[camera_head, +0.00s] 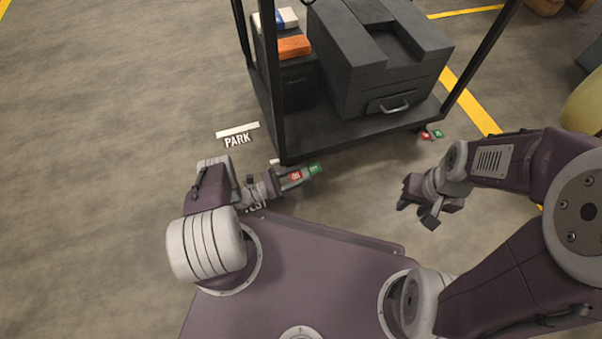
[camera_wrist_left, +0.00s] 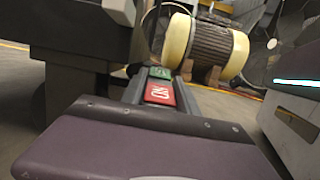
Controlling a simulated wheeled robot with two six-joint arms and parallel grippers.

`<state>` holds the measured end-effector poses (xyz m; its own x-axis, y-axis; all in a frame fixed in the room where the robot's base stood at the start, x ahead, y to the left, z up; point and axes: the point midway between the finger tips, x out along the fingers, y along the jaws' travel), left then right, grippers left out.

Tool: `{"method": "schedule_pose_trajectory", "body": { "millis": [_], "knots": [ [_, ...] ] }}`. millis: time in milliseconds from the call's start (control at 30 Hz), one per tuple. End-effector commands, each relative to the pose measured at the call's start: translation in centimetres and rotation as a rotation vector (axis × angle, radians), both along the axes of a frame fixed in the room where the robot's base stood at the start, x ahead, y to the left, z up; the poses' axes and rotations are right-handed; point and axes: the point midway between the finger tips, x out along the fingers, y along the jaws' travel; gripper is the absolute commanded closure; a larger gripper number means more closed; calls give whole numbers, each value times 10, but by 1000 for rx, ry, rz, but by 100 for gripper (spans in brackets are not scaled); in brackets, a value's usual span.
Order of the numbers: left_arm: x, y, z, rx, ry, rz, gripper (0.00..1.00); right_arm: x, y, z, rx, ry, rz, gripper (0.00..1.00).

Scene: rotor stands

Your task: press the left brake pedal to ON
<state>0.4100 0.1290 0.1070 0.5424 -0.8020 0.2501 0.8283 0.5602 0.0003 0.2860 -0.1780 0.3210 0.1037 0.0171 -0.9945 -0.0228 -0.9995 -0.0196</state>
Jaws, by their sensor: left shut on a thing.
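The left brake pedal shows at the cart's near left corner in the head view, with a red pad (camera_head: 296,175) and a green pad (camera_head: 314,168). In the left wrist view the red pad (camera_wrist_left: 159,93) reads ON, with the green pad (camera_wrist_left: 160,73) just beyond. My left gripper (camera_head: 283,181) is low at this pedal, shut on it; its fingertips are partly hidden. The cart (camera_head: 340,138) stands beyond it. My right gripper (camera_head: 418,210) is open and empty over the floor, apart from the cart.
The right brake pedal, red and green (camera_head: 431,135), is at the cart's near right corner. The cart carries a large dark case (camera_head: 375,85) and smaller boxes (camera_head: 294,46). A PARK marking (camera_head: 238,140) lies on the floor at left. A yellow-ended motor (camera_wrist_left: 205,47) shows behind.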

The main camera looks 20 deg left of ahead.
Motion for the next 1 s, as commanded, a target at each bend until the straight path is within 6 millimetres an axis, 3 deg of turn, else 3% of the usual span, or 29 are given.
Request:
{"method": "schedule_pose_trajectory", "body": {
  "millis": [67, 100, 167, 667, 1000],
  "knots": [
    [0, 0, 0, 1, 1, 1, 100, 0, 0, 0, 0, 0, 0, 64],
    [0, 0, 0, 1, 1, 1, 58, 0, 0, 0, 0, 0, 0, 64],
    [0, 0, 0, 1, 1, 1, 42, 0, 0, 0, 0, 0, 0, 64],
    [-2, 4, 0, 1, 0, 3, 42, 0, 0, 2, 0, 0, 0, 64],
    [-35, 54, -7, 1, -1, 8, 42, 0, 0, 10, 0, 0, 0, 64]
  ]
}}
